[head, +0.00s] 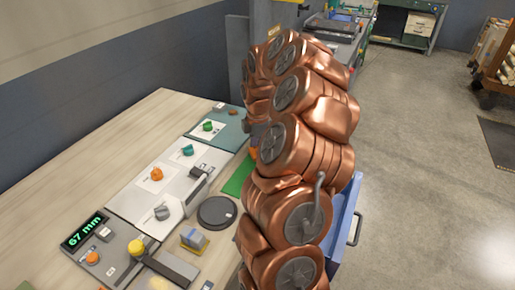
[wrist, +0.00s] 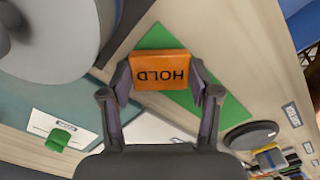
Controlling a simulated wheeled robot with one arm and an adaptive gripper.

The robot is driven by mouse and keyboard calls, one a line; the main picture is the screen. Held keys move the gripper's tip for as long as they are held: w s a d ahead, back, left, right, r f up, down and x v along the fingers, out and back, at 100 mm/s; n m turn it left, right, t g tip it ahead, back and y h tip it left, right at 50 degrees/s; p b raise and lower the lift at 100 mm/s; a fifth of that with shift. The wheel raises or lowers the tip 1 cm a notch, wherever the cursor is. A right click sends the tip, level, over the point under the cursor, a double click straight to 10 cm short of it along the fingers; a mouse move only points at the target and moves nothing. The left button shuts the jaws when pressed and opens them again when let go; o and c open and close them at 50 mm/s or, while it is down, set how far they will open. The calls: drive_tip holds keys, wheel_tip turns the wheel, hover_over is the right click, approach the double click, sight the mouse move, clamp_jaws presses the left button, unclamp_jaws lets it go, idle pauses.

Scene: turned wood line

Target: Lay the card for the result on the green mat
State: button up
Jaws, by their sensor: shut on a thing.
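My gripper (wrist: 162,85) is shut on an orange block-like card (wrist: 160,72) printed HOLD, which reads upside down in the wrist view. The green mat (wrist: 228,112) lies behind and below the card, sticking out on both sides of it. I cannot tell whether the card touches the mat. In the head view my copper arm hides the gripper and part of the green mat (head: 236,178). Only a small orange patch of the card shows beside the arm. A display (head: 84,232) at the left reads 67 mm.
A dark round disc (head: 217,212) lies on the bench near the mat. Sheets with green, teal and orange pieces (head: 157,174) stand on panels to the left. A yellow and grey block (head: 193,239) is nearer. A blue drawer (head: 343,220) is right of my arm.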

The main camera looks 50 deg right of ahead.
drive_tip(key=shift+f, duration=0.2)
drive_tip(key=o, duration=0.9)
drive_tip(key=shift+r, duration=0.15)
drive_tip(key=shift+r+b, duration=0.95)
drive_tip(key=shift+r, duration=5.1)
drive_tip(key=a+r+m, duration=0.1)
drive_tip(key=a+r, duration=0.1)
drive_tip(key=a, duration=1)
drive_tip(key=s+a+f+m+g, duration=0.1)
drive_tip(key=s+a+f+m, duration=0.15)
drive_tip(key=s+a, duration=0.5)
drive_tip(key=s+a+f+m, duration=0.1)
drive_tip(key=s+a+m, duration=0.3)
drive_tip(key=a, duration=0.6)
drive_tip(key=s+a+f+m, duration=0.1)
drive_tip(key=s, duration=0.3)
drive_tip(key=s+a+f+m, duration=0.2)
drive_tip(key=s, duration=0.2)
drive_tip(key=s+a+f+m, duration=0.1)
drive_tip(key=s+f+m, duration=0.1)
drive_tip(key=s, duration=0.2)
drive_tip(key=shift+s+a+f+g, duration=0.1)
drive_tip(key=shift+s+a+g, duration=0.1)
drive_tip(key=shift+s+g, duration=0.15)
